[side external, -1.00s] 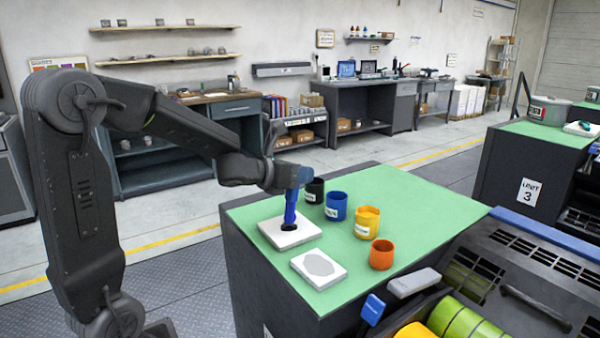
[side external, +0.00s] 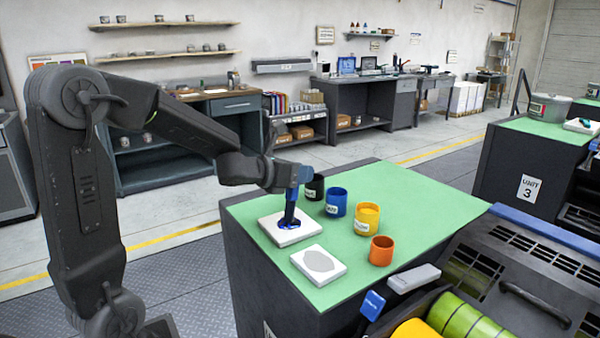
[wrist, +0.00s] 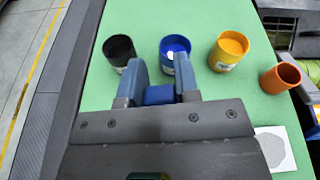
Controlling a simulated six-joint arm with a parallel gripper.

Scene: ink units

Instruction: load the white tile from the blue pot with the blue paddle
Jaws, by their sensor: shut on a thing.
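My gripper (side external: 292,184) is shut on the blue paddle (side external: 291,209) and holds it upright over the white tile (side external: 267,223). The paddle's dark foot is low at the tile, with blue showing around it on the tile face. In the wrist view, the paddle's blue top (wrist: 159,95) sits between the fingers of my gripper (wrist: 160,67); the tile is hidden there. The blue pot (side external: 336,203) stands upright behind and right of the tile, and also shows in the wrist view (wrist: 174,47).
A black pot (side external: 315,188), a yellow pot (side external: 367,220) and an orange pot (side external: 381,251) stand on the green top (side external: 420,205). A second white tile with a grey patch (side external: 318,264) lies nearer the front edge. The green top's right part is clear.

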